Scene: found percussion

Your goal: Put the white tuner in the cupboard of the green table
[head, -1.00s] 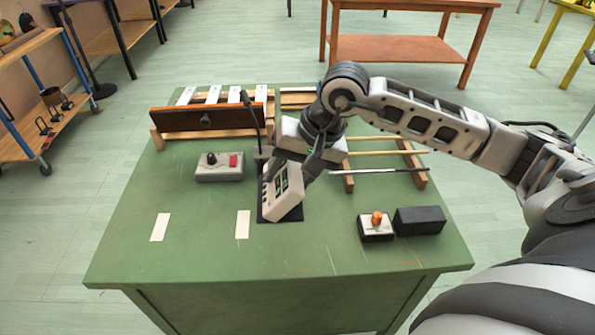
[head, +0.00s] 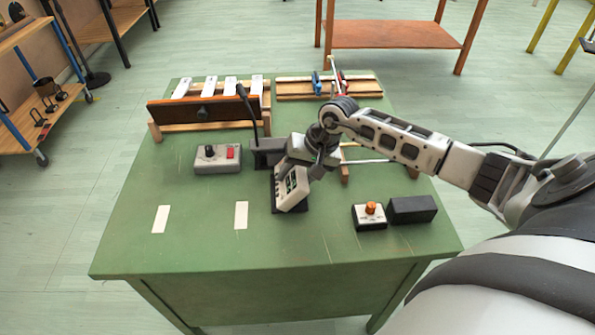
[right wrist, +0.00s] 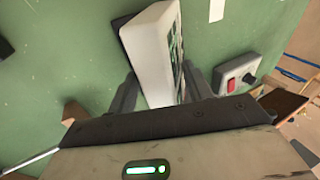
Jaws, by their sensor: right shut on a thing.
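The white tuner (head: 292,188) is a pale box with a dark and green face. I cannot tell whether the tuner touches the pad. The table's green front shows below the top edge, but the inside of any cupboard is hidden. My left gripper is out of view.
A grey box with a red switch (head: 218,159) is left of the tuner, beside a dark microphone stand (head: 268,150). A box with an orange knob (head: 369,216) and a black block (head: 412,210) are at right. The table's front left is mostly clear.

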